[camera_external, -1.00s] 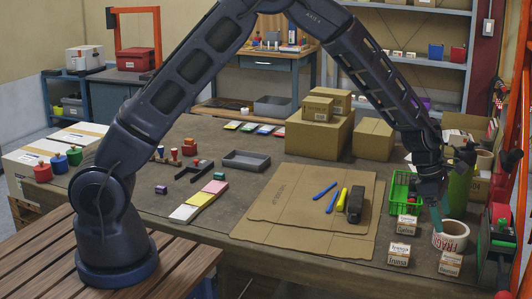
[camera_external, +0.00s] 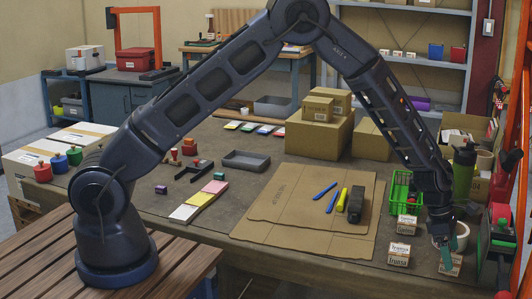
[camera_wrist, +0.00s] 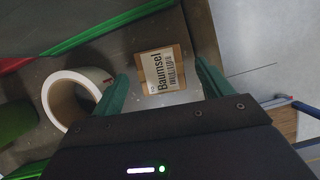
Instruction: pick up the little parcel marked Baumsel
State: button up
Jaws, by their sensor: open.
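The little parcel marked Baumsel (camera_wrist: 157,74) is a small brown box with a white printed label. In the wrist view it lies on the dark table, framed between my two green fingers. My gripper (camera_wrist: 160,88) is open and empty, with one finger to each side of the parcel in the picture. In the external view my gripper (camera_external: 451,248) is low over the front right of the table. A small parcel (camera_external: 450,265) shows just below the fingers there, partly covered by them; its lettering is too small to read.
A white tape roll (camera_wrist: 78,95) lies close left of my fingers in the wrist view. Two other small parcels stand to the left, one nearer (camera_external: 399,254) and one farther back (camera_external: 407,227). A green basket (camera_external: 402,190) and a green cylinder (camera_external: 463,172) stand behind.

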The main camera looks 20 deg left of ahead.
jog(key=shift+x, duration=1.4)
jog(key=c, duration=1.1)
jog(key=shift+r, duration=0.15)
